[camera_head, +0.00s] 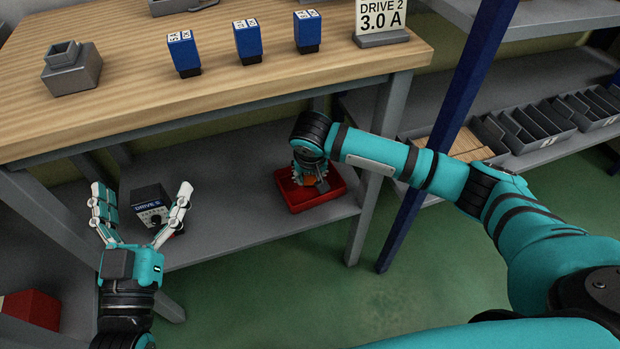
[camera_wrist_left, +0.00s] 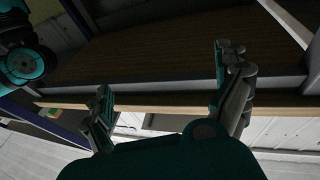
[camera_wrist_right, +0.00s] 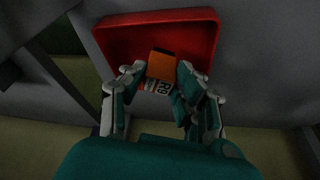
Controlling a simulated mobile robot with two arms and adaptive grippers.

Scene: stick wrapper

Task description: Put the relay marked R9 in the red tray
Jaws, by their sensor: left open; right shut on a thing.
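The red tray (camera_head: 336,186) sits on the grey lower shelf under the wooden table. It also shows in the right wrist view (camera_wrist_right: 115,38). My right gripper (camera_head: 308,180) reaches down over the tray. In the right wrist view my right gripper (camera_wrist_right: 160,82) is shut on an orange relay (camera_wrist_right: 161,65) with a white label reading R9. The relay is inside or just above the tray; whether it touches the tray floor I cannot tell. My left gripper (camera_head: 142,212) is open and empty in front of the lower shelf. It also shows open in the left wrist view (camera_wrist_left: 165,75).
A dark box marked DRIVE (camera_head: 152,205) with a knob stands on the lower shelf behind my left gripper. Several blue relays (camera_head: 247,38), a grey holder (camera_head: 72,70) and a DRIVE 2 3.0 A sign (camera_head: 382,18) stand on the table (camera_head: 130,50). A blue post (camera_head: 440,130) stands at right.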

